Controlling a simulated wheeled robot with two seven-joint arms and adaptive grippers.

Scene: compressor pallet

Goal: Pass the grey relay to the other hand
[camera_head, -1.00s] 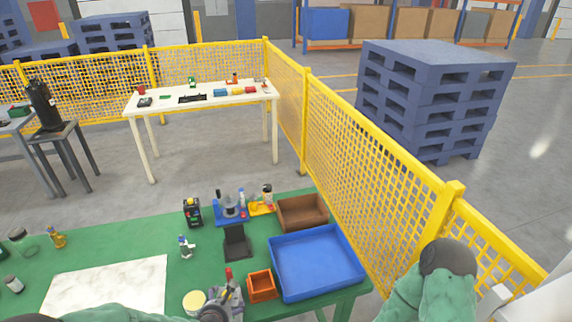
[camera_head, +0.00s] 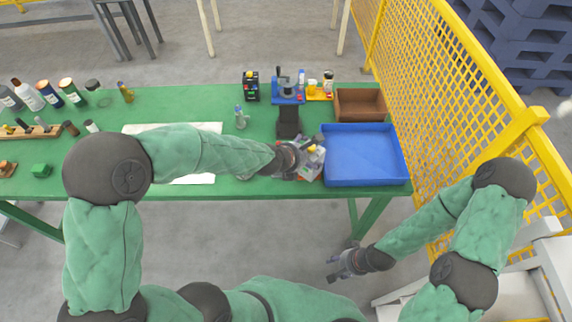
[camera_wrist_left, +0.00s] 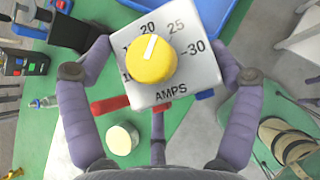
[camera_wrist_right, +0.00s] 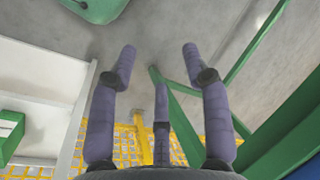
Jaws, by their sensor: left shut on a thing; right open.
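The grey relay (camera_wrist_left: 196,62) is a pale grey block with a yellow dial and the word AMPS on its face. My left gripper (camera_wrist_left: 163,62) is shut on it, one finger at each side. In the head view the relay (camera_head: 313,161) is at my left gripper (camera_head: 302,160), above the green table beside the blue tray, its lower part hard to make out. My right gripper (camera_head: 337,268) is low, in front of the table edge, apart from the relay. In the right wrist view its fingers (camera_wrist_right: 158,50) are spread, with nothing between them.
The blue tray (camera_head: 365,181) and brown bin (camera_head: 360,116) stand at the table's right end. A black stand (camera_head: 288,122) and a blue fixture (camera_head: 287,99) are behind the relay. A yellow mesh fence (camera_head: 455,90) runs along the right. Open floor lies in front of the table.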

